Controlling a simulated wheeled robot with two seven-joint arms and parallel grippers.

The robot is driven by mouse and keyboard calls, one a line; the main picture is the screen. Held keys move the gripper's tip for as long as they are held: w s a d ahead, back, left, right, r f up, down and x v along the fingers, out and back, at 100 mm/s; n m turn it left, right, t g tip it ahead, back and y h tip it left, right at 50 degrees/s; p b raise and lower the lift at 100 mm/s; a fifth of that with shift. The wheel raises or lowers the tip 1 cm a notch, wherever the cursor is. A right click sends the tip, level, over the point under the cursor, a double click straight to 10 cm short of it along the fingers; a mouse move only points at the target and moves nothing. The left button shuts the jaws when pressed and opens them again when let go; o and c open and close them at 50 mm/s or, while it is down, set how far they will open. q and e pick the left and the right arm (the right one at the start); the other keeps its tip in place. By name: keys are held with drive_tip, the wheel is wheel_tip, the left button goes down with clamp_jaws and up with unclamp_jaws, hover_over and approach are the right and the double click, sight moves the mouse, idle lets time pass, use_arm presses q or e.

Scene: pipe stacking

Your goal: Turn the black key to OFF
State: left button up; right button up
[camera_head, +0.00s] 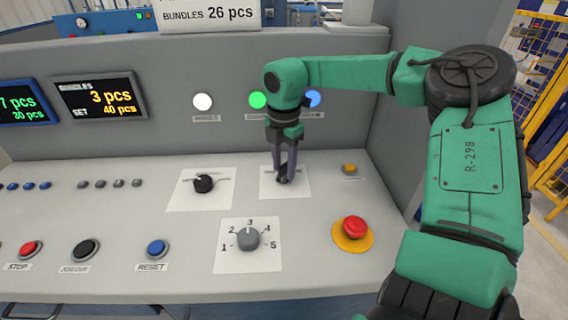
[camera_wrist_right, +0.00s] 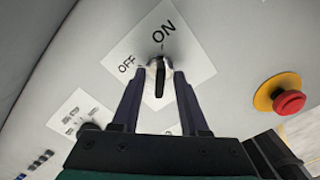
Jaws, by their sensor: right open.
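The black key (camera_wrist_right: 160,78) sits in a round metal lock on a white plate (camera_wrist_right: 196,66) marked OFF and ON. In the right wrist view its narrow black handle lies nearly upright in the picture, its far end nearer the ON label. My right gripper (camera_head: 283,177) points down at this plate in the head view and hides most of the key. In the right wrist view its two dark fingers (camera_wrist_right: 158,88) stand open on either side of the key, with gaps at both sides. My left gripper is not in view.
A black rotary switch (camera_head: 204,183) is left of the key plate. A grey numbered dial (camera_head: 248,239) sits in front. A red emergency button (camera_head: 354,227) on a yellow base is at the front right, and a small yellow button (camera_head: 349,168) is to the right.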

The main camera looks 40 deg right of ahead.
clamp_jaws()
drive_tip(key=n+b, duration=0.1)
drive_tip(key=n, duration=0.1)
drive_tip(key=shift+n, duration=0.3)
drive_tip(key=n, duration=0.2)
drive_tip(key=shift+n+b, duration=0.3)
drive_tip(key=shift+n, duration=0.1)
drive_tip(key=n, duration=0.6)
drive_tip(key=shift+r, duration=0.1)
drive_tip(key=n, duration=0.6)
drive_tip(key=shift+n, duration=0.3)
